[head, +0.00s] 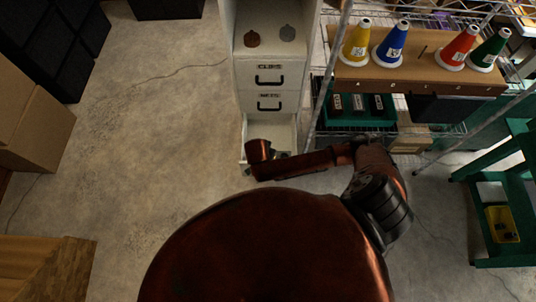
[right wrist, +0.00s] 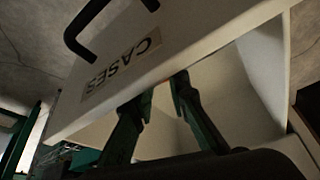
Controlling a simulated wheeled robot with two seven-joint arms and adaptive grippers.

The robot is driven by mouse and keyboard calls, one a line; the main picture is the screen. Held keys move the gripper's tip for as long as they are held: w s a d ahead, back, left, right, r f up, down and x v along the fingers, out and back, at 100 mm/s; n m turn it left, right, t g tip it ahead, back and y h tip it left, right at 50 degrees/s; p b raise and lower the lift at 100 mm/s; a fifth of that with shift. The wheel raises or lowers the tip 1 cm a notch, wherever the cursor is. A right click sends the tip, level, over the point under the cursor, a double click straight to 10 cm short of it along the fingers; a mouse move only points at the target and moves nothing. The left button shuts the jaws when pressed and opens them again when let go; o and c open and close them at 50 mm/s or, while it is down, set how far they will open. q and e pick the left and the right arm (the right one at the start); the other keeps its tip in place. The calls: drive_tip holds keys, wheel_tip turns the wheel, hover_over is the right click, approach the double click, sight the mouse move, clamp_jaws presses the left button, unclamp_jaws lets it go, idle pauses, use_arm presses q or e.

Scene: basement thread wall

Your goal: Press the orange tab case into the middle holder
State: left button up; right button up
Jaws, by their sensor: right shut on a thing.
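No orange tab case can be made out clearly in either view. My right gripper (right wrist: 166,92) reaches into an open white drawer labelled CASES (right wrist: 160,60). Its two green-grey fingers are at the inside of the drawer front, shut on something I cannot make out. Three dark labelled boxes stand side by side in a green tray (head: 340,122) on the shelf; the middle box (head: 357,102) may be the middle holder, but I cannot tell. My left gripper is not in view.
The white cabinet (head: 247,104) has two shut drawers above the open one, with two small items on top. Yellow, blue, red and green cones stand on a brown board (head: 415,83) of the wire shelf. A green cart (head: 485,217) stands right.

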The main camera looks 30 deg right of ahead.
drive_tip(key=o, duration=0.9)
drive_tip(key=shift+c, duration=0.2)
